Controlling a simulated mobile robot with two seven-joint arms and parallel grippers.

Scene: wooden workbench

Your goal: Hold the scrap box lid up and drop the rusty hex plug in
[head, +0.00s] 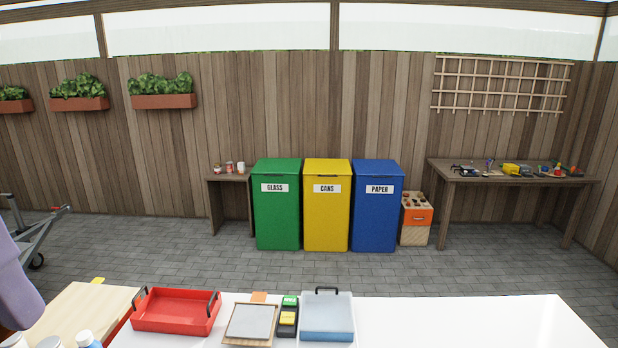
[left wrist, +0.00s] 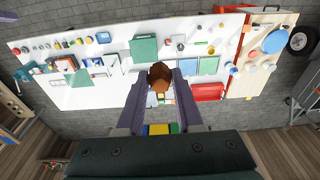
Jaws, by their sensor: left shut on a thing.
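My left gripper (left wrist: 159,82) shows in the left wrist view, its two purple fingers shut on a brown, rust-coloured piece, the hex plug (left wrist: 160,72). The plug is held above the bench, at the fingertips. In the head view a blue box (head: 327,328) with a pale flat top and a black handle stands at the bench's front middle; it looks like the scrap box, with its lid seemingly down. Only a purple part of my left arm shows at the head view's left edge; the gripper is outside that view. My right gripper is in neither view.
A red tray (head: 175,312) with black handles, a wood-framed grey panel (head: 250,322) and a dark holder with green and yellow blocks (head: 288,317) stand left of the blue box. The white bench top (head: 450,322) right of it is clear in the head view.

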